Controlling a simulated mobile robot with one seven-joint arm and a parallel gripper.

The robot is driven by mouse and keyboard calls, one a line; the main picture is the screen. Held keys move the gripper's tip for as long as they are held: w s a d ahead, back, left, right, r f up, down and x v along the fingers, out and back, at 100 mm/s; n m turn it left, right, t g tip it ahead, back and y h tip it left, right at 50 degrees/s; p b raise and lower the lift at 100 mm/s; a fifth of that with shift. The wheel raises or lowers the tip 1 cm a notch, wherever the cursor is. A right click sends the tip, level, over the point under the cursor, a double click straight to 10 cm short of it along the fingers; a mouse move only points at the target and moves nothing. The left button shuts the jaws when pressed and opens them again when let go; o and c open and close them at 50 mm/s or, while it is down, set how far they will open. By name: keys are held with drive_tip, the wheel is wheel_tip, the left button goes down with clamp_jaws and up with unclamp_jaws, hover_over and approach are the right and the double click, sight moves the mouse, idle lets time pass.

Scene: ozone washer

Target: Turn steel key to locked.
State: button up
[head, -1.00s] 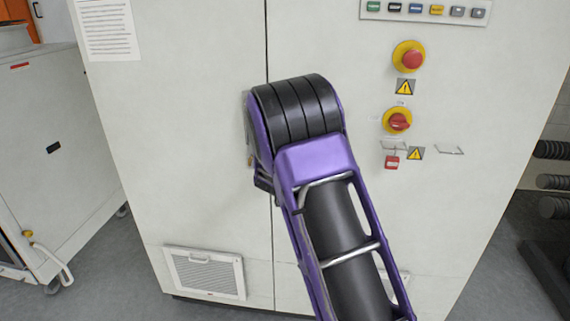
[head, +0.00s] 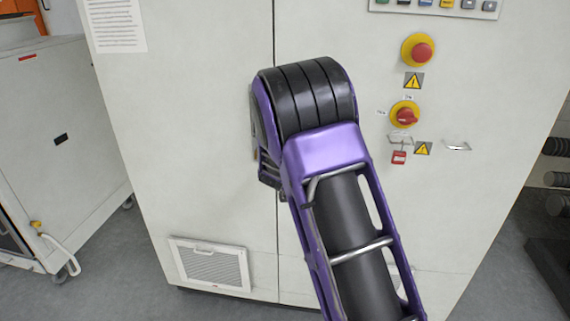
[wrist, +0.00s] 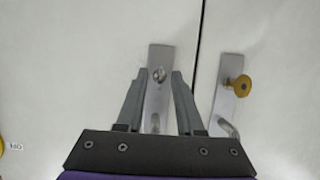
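In the wrist view, a small steel key (wrist: 158,74) sits in the upper part of a metal lock plate (wrist: 155,110) on the pale cabinet door. My gripper (wrist: 160,76) is in front of this plate, its two grey fingers apart, one on each side of the key. I see gaps between the fingertips and the key, so it looks untouched. The key's exact angle is too small to tell. In the head view my purple arm hides the lock plate, the key and most of my gripper.
A second plate (wrist: 222,100) with a brass-coloured key (wrist: 240,85) is right of the door seam (wrist: 197,60). On the cabinet (head: 200,140) are a red emergency button (head: 421,52) and a red rotary switch (head: 406,116). A grey machine (head: 60,130) stands to the left.

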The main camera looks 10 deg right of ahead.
drive_tip(key=v, duration=1.5)
drive_tip(key=shift+s, duration=0.25)
drive_tip(key=shift+a+r, duration=0.15)
